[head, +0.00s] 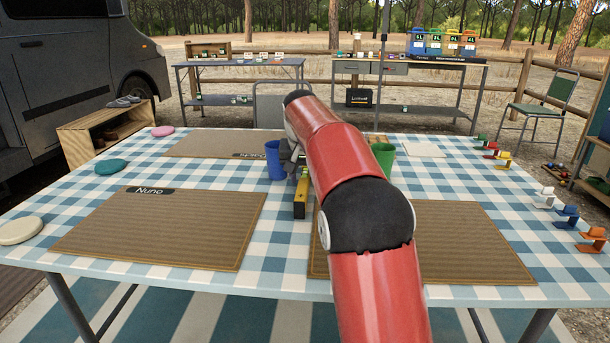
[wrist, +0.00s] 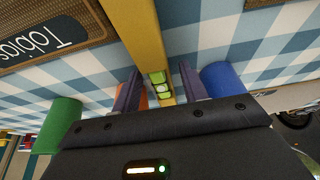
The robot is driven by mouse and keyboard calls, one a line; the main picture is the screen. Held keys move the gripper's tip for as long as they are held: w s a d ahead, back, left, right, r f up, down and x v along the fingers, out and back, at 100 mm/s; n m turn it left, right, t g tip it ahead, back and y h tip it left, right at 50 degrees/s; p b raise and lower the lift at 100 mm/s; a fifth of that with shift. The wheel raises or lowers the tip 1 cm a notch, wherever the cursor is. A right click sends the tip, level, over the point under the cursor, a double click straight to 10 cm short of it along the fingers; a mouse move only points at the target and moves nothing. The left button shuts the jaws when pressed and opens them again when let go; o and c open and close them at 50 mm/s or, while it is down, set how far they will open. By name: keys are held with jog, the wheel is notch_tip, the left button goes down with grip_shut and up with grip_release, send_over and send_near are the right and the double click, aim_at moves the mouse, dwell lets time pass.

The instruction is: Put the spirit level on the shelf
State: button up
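The yellow spirit level (head: 301,192) lies on the checked tablecloth near the middle of the table, its far part hidden by my arm. In the wrist view the level (wrist: 142,32) runs between my fingers, with a green vial. My gripper (wrist: 160,88) is open, one finger on each side of the level, with small gaps showing. In the head view my gripper (head: 291,158) is mostly hidden behind my arm. Shelf surfaces show under the back left table (head: 240,100), under the back right bench (head: 420,109) and in a wooden rack (head: 85,124) at left.
A blue cup (head: 274,161) and a green cup (head: 383,160) stand close to my gripper. Placemats (head: 165,225) cover much of the checked table (head: 275,262). Small coloured items line its right edge. A chair (head: 543,105) stands at back right, a van (head: 70,70) at left.

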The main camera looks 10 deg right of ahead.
jog(key=p+v, duration=0.2)
jog(key=v, duration=1)
jog(key=shift+s+r, duration=0.1)
